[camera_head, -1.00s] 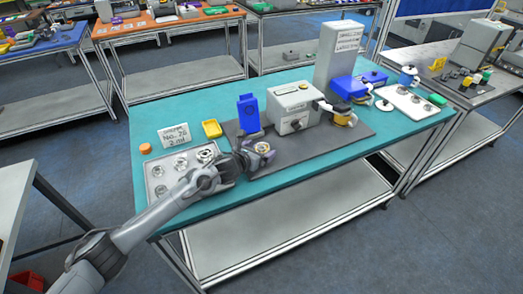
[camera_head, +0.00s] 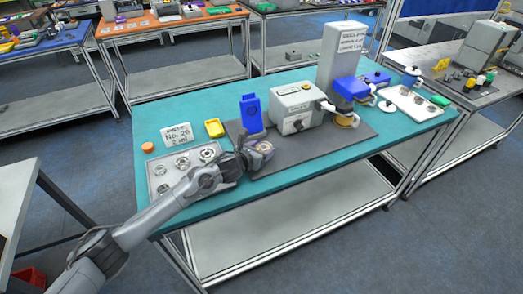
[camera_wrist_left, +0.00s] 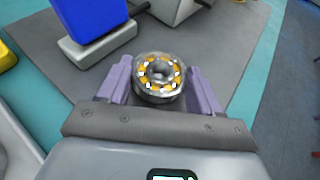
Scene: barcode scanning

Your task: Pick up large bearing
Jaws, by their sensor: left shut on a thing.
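The large bearing (camera_wrist_left: 160,77) is a dark metal ring with a yellow-orange cage and balls. In the left wrist view it sits between the two purple fingers of my left gripper (camera_wrist_left: 165,88), which is shut on it. In the head view the bearing (camera_head: 264,148) shows at the tip of my left gripper (camera_head: 250,155), over the dark grey mat (camera_head: 335,142). I cannot tell whether it touches the mat. My right gripper is not in view.
A blue stand (camera_head: 250,115) and a grey box (camera_head: 291,107) stand just behind the gripper. A white tray (camera_head: 158,185) with several metal parts lies to the left, beside a yellow bin (camera_head: 214,128). The mat's right front part is clear.

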